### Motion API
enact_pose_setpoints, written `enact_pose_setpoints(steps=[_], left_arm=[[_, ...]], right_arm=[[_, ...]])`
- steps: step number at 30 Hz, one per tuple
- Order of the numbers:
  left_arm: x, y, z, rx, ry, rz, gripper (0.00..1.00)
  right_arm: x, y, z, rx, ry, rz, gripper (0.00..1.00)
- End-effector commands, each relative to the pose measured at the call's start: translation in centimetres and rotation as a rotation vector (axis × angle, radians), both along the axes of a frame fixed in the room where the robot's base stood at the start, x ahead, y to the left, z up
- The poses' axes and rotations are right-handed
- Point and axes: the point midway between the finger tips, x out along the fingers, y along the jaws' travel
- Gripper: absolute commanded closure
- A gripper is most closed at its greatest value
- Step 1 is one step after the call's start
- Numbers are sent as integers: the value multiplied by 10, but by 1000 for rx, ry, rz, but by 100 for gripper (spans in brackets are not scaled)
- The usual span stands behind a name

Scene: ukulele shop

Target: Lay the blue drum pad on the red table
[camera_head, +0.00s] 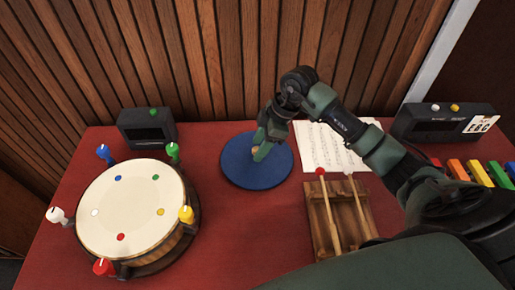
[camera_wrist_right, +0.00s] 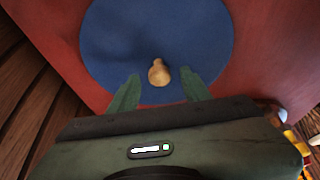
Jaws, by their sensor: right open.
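The blue drum pad (camera_head: 237,168) is a flat round disc lying on the red table (camera_head: 235,235), near its back edge. It has a small pale wooden knob at its middle, which shows clearly in the right wrist view (camera_wrist_right: 158,72). My right gripper (camera_head: 262,149) is over the pad, with its green fingers open. In the wrist view the fingers stand on either side of the knob, with gaps to it. Whether the fingertips touch the pad I cannot tell. My left gripper is not in view.
A round drum (camera_head: 130,205) with coloured pegs stands left of the pad. A dark box (camera_head: 147,130) is behind it. Sheet music (camera_head: 335,146), a wooden block with two mallets (camera_head: 338,215), another dark box (camera_head: 445,122) and coloured bars (camera_head: 480,172) are to the right. The front middle is bare.

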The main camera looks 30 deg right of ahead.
Motion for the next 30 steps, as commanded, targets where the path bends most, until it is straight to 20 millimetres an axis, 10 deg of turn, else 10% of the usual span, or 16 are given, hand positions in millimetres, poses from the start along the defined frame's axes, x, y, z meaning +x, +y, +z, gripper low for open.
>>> enact_pose_setpoints(steps=[13, 30], left_arm=[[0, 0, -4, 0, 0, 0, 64], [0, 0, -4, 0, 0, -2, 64]], right_arm=[[-14, -31, 82, -3, -3, -2, 52], [-17, -35, 94, -1, 0, 0, 52]])
